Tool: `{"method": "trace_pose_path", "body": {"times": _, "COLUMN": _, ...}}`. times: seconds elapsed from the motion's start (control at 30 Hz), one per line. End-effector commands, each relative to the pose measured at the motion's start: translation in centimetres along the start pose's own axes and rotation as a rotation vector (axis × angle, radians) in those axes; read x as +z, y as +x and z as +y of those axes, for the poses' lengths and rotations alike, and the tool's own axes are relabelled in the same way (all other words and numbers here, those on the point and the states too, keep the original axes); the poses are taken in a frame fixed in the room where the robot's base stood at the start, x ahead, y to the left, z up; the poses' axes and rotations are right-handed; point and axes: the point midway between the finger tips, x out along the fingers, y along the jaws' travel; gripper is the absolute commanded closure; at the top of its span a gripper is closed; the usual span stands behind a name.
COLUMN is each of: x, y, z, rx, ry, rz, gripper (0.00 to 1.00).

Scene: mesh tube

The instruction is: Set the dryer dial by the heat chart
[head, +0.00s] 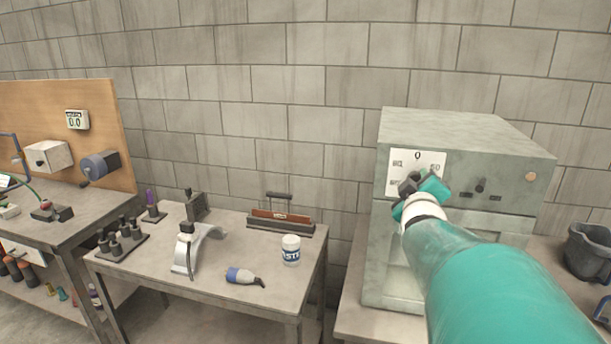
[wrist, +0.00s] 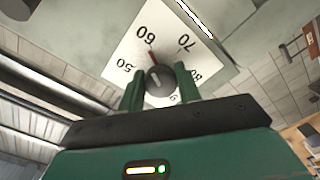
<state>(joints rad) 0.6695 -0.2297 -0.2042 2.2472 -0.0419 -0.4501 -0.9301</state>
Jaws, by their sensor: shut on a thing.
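The dryer (head: 465,130) is a grey-green box at the right of the head view. Its white dial plate (head: 428,158) is on the front. In the wrist view the plate (wrist: 160,20) shows the numbers 50, 60, 70 and 80. The dark round dial (wrist: 159,82) has a red pointer at about 60. My gripper (wrist: 159,77) is shut on the dial, one green finger on each side. In the head view my gripper (head: 422,190) covers part of the plate. I cannot make out a heat chart.
A small black knob (head: 480,186) and an orange button (head: 530,176) are on the dryer front. A black bucket (head: 590,250) stands at right. A metal table (head: 215,270) at left holds a white jar (head: 291,250) and tools. A workbench is further left.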

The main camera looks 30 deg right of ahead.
Motion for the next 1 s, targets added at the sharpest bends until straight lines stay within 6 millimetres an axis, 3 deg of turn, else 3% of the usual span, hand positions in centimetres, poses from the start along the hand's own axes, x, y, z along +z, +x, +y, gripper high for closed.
{"method": "trace_pose_path", "body": {"times": 1.0, "x": -0.4, "y": 0.05, "z": -0.26, "rx": -0.001, "ry": 0.935, "rz": 0.005, "gripper": 0.89}}
